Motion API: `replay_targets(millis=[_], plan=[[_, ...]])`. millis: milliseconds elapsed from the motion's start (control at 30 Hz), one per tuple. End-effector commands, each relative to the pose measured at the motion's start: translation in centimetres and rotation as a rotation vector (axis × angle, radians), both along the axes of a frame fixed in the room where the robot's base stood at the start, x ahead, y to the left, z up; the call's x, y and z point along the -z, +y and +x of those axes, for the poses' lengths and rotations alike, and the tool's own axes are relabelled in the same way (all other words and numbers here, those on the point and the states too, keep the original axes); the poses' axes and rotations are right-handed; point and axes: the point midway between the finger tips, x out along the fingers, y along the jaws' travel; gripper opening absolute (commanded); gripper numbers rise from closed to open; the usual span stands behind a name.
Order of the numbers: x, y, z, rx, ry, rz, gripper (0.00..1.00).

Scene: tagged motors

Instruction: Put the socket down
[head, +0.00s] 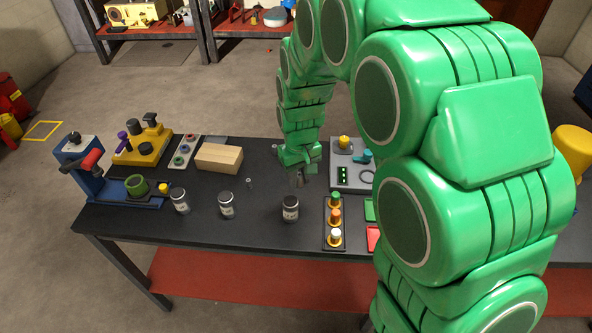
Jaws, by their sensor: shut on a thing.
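My green arm reaches over the dark workbench (255,233), and my gripper (297,180) points down above its middle. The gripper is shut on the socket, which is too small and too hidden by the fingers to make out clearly. I cannot tell whether the socket touches the bench top. A small grey metal piece (249,183) stands on the bench to the left of my gripper.
A tray of coloured-top pegs (334,222) and a grey panel (350,180) are to the right.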

Motion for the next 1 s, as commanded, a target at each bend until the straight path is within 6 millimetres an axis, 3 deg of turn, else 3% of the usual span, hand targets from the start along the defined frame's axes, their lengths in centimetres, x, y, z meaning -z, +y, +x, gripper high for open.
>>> replay_targets(millis=[267,467,800,1000], plan=[[-0.8,-0.4,-1.4,-0.001,-0.002,0.001,0.00],[-1.3,1.1,-0.3,-0.020,-0.004,-0.002,0.00],[-3.3,8.1,3.8,-0.099,-0.007,-0.005,0.00],[-4.5,12.9,5.2,-0.157,-0.006,-0.003,0.00]])
